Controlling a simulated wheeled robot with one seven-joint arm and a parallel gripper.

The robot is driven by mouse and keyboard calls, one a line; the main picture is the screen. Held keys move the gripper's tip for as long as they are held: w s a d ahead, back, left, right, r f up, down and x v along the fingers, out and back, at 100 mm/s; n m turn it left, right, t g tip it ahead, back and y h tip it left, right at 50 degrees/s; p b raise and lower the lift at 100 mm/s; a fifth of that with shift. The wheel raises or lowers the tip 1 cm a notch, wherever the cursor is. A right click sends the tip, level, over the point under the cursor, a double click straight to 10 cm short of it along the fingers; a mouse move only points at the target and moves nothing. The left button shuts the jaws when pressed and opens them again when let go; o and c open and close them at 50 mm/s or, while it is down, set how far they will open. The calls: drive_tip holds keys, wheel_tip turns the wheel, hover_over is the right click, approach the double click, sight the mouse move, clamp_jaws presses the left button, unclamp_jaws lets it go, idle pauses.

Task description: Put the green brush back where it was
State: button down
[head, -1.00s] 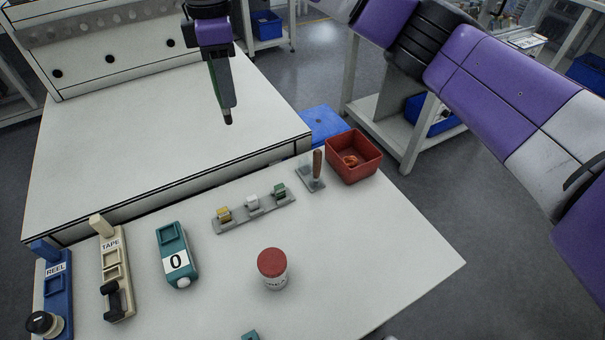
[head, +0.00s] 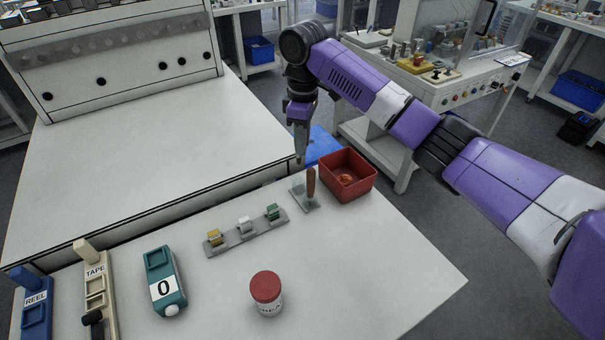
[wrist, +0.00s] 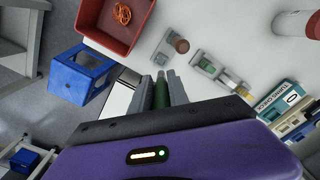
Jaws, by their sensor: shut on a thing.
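My gripper (head: 302,140) points down over the edge where the two benches meet, just behind a small grey stand. In the wrist view, its fingers (wrist: 161,92) are shut on the green brush (wrist: 160,94), of which a green length shows between them. The brush is hard to make out in the head view. The grey stand (head: 299,198) holds one upright brown-handled tool (head: 311,182). In the wrist view the stand (wrist: 162,52) lies just beyond the fingertips, with the brown handle end (wrist: 181,46) beside it.
A red bin (head: 348,175) with an orange item stands right beside the stand. A grey rack (head: 247,234) with yellow, white and green pieces lies left. A red-lidded jar (head: 266,291) and teal unit (head: 165,284) stand nearer. The white front right bench is clear.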

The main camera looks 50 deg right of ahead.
wheel_tip(320, 180, down, 11)
drive_tip(key=shift+r+p, duration=0.1)
drive_tip(key=shift+p, duration=0.2)
drive_tip(key=shift+f, duration=0.2)
drive_tip(key=c, duration=1.3)
unclamp_jaws()
drive_tip(key=shift+o, duration=0.2)
wheel_tip(320, 180, up, 12)
drive_tip(key=shift+r+b, duration=0.2)
drive_tip(key=shift+b, duration=0.4)
